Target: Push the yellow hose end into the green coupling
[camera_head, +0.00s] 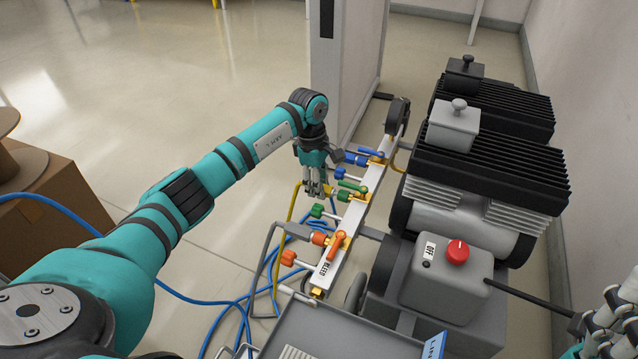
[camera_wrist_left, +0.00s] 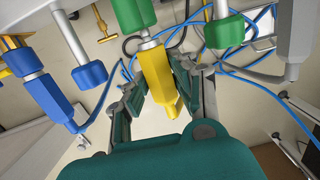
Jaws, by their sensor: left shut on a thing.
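My left gripper (camera_head: 317,192) is shut on the yellow hose end at the manifold. In the left wrist view the yellow hose end (camera_wrist_left: 157,75) sits between the two fingers (camera_wrist_left: 160,95), in line with the green coupling (camera_wrist_left: 132,14). A short silver piece shows between yellow and green; I cannot tell how deep it sits. In the head view the green coupling (camera_head: 344,196) is on the white manifold bar, just right of the fingertips. My right gripper (camera_head: 608,325) is partly in view at the lower right edge, and its jaw state is unclear.
The manifold bar (camera_head: 366,200) also carries a blue coupling (camera_head: 352,158) and an orange coupling (camera_head: 320,239), with valve handles close by. Blue hoses (camera_head: 238,302) lie on the floor. A compressor (camera_head: 485,150) and a box with a red button (camera_head: 457,251) stand right. A grey tray (camera_head: 300,325) is in front.

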